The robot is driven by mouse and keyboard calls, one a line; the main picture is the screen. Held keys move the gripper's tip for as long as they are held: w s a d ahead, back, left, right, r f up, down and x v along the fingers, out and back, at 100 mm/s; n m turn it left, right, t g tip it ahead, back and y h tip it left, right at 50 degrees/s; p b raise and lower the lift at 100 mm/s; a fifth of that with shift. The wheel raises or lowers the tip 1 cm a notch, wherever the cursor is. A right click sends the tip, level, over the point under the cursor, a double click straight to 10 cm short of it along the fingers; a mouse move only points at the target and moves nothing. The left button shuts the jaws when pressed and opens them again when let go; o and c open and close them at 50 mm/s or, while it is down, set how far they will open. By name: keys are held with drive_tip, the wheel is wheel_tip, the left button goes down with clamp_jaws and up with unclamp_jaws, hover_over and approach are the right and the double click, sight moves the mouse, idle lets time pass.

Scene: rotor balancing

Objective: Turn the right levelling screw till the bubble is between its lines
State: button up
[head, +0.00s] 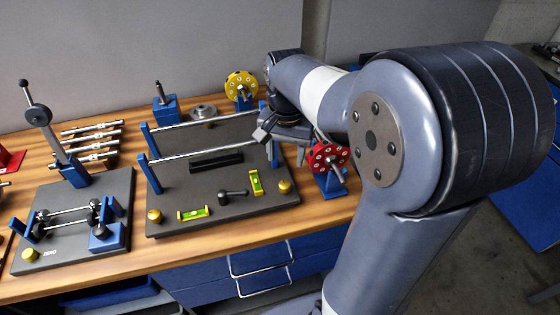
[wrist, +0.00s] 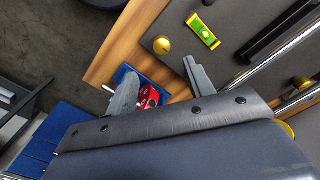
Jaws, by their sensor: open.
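The right levelling screw is a brass knob (head: 285,186) at the front right corner of the dark balancing plate (head: 220,215). It also shows in the wrist view (wrist: 161,45). A yellow-green level vial (head: 256,182) lies just left of it and shows in the wrist view (wrist: 203,30). The bubble's place between its lines is too small to tell. A second vial (head: 194,214) lies near the left brass screw (head: 154,216). My gripper (head: 284,140) is open and empty, above the plate's right side, behind and apart from the right screw; its fingers show in the wrist view (wrist: 160,70).
A red disc on a blue stand (head: 328,156) stands right of the plate, close to my gripper. Steel rails (head: 205,150) on blue posts cross the plate. A black lever (head: 233,194) lies between the vials. Another dark plate (head: 115,190) stands left.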

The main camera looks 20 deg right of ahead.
sight(285, 185)
drive_tip(key=f, duration=1)
drive_tip(key=shift+w+f, duration=0.2)
drive_tip(key=shift+f, duration=0.15)
drive_tip(key=shift+c, duration=0.3)
drive_tip(key=c, duration=0.9)
